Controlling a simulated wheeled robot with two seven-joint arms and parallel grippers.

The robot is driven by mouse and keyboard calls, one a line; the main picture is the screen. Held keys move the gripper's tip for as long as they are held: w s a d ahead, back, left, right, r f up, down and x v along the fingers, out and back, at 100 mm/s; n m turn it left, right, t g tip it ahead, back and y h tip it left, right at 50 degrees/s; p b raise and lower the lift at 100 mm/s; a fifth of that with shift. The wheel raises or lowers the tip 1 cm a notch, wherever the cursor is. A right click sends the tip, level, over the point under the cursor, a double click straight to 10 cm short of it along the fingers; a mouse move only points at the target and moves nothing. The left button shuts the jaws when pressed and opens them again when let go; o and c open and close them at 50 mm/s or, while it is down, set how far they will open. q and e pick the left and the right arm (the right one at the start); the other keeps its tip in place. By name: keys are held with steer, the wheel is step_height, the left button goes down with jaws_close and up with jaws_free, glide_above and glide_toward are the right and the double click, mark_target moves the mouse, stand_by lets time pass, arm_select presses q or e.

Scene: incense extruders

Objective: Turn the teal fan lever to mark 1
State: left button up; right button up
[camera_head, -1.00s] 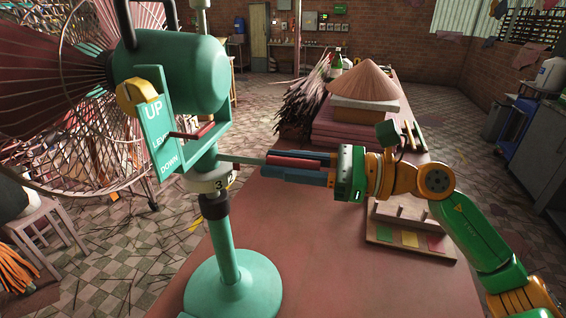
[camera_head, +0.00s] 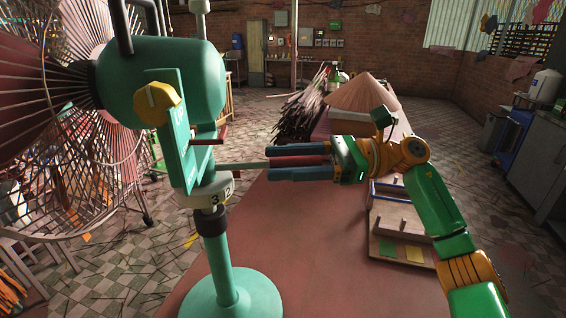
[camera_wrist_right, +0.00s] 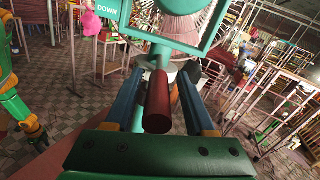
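The teal fan (camera_head: 165,85) stands at the left in the head view. Its lever is a teal bar (camera_head: 243,166) pointing right from the post, with a red grip (camera_head: 298,161). Below it is a white collar (camera_head: 206,195) showing marks 3 and 2; I see no mark 1. My right gripper (camera_head: 269,161) has its blue fingers on both sides of the red grip. In the right wrist view the gripper (camera_wrist_right: 159,72) straddles the red grip (camera_wrist_right: 158,104), with narrow gaps beside it, so it is open.
A yellow knob (camera_head: 157,104) and a smaller red handle (camera_head: 207,142) sit on the fan above the lever. A wooden rack (camera_head: 404,222) stands on the red table (camera_head: 310,265) right of my gripper. A conical heap (camera_head: 362,95) is behind. The table's near middle is clear.

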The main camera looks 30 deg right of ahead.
mark_target(326, 160)
steer(key=shift+w+f, duration=0.1)
steer(key=shift+d+f, duration=0.1)
steer(key=shift+d, duration=0.15)
steer(key=b+v, duration=0.2)
steer(key=v, duration=0.4)
steer(key=shift+d, duration=0.35)
steer(key=shift+a, duration=0.1)
